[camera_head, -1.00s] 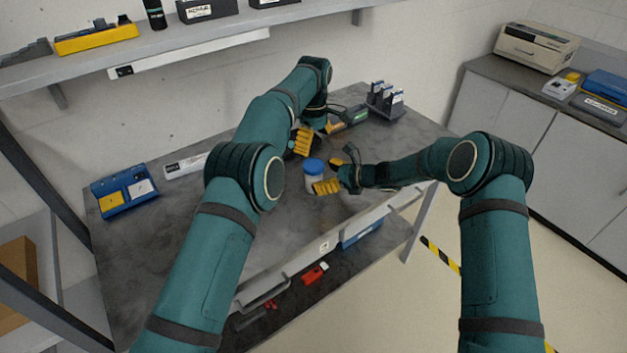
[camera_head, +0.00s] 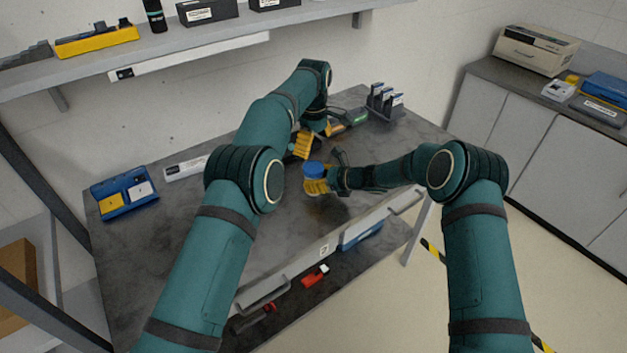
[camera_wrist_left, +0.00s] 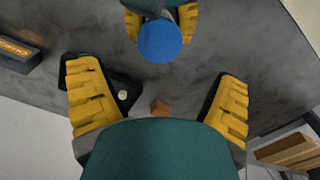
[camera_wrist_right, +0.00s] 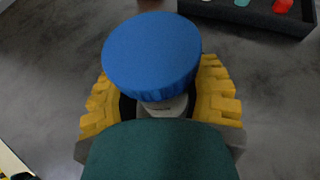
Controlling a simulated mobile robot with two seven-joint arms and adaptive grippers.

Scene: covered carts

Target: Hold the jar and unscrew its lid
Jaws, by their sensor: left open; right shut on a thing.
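The jar has a blue lid (camera_head: 313,169) and a pale body, which shows between the fingers in the right wrist view (camera_wrist_right: 165,106). My right gripper (camera_head: 318,185) is shut around the jar's body, below the lid. The lid (camera_wrist_right: 152,55) sits on the jar, above the yellow fingers. My left gripper (camera_head: 312,142) is open and empty, behind the jar in the head view. In the left wrist view its two yellow fingers (camera_wrist_left: 158,105) are wide apart, and the blue lid (camera_wrist_left: 160,41) lies beyond them, not between them.
A blue bin with yellow and white cards (camera_head: 125,194) stands at the table's left. A yellow-and-dark tool (camera_head: 347,120) and a dark rack (camera_head: 385,103) are at the back right. A wall shelf (camera_head: 200,38) hangs behind.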

